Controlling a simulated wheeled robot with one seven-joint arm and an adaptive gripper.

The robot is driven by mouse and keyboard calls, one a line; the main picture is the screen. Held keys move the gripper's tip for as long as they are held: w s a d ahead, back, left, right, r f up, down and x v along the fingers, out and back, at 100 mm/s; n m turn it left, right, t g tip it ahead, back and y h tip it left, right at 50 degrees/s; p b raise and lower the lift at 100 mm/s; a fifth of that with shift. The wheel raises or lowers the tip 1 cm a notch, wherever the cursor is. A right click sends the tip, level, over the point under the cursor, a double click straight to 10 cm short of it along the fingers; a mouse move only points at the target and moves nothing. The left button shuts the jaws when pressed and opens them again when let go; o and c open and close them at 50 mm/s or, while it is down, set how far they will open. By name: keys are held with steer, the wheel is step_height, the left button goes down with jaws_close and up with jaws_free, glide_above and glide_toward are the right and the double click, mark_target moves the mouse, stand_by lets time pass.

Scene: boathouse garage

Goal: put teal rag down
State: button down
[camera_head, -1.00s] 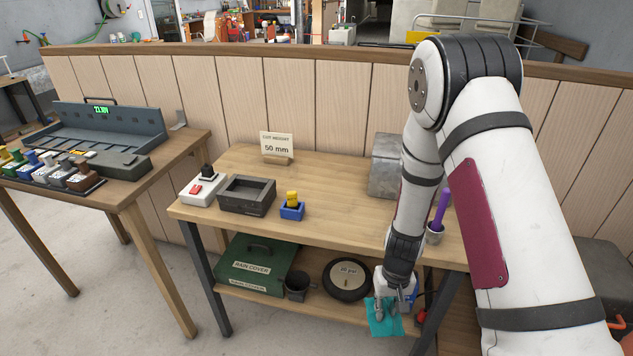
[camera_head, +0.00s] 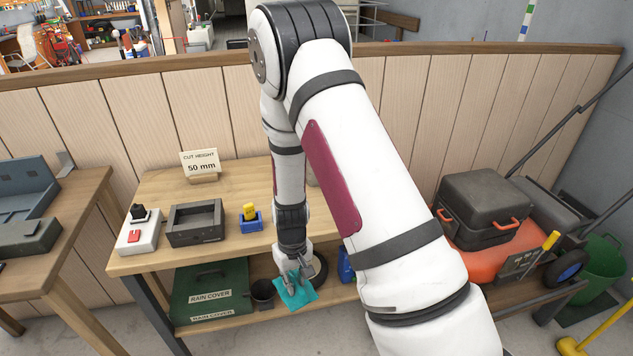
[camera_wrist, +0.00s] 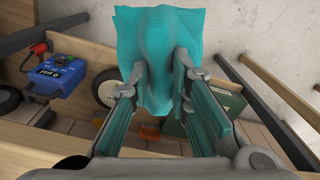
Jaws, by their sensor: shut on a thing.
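The teal rag (camera_head: 295,292) hangs from my gripper (camera_head: 291,277) in the head view, in front of the workbench's lower shelf. In the wrist view the teal rag (camera_wrist: 165,55) is pinched and bunched between the two fingertips of my gripper (camera_wrist: 165,85), which are shut on it. Its upper part spreads out beyond the fingers. The head view does not show clearly whether the rag touches the shelf edge.
The lower shelf (camera_head: 222,323) holds a green rain cover box (camera_head: 212,285), a dark cup (camera_head: 262,292) and a wheel, partly hidden by my arm. The benchtop (camera_head: 160,258) carries a grey tray (camera_head: 196,225) and a blue holder (camera_head: 250,222). A red mower (camera_head: 480,232) stands to the right.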

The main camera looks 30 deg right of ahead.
steer(key=w+d+r+n, duration=0.1)
steer(key=w+d+r, duration=0.2)
steer(key=d+r, duration=1)
steer(key=d, duration=0.4)
steer(key=shift+w+d+n, duration=0.15)
steer(key=shift+w+n, duration=0.05)
steer(key=shift+n, duration=0.2)
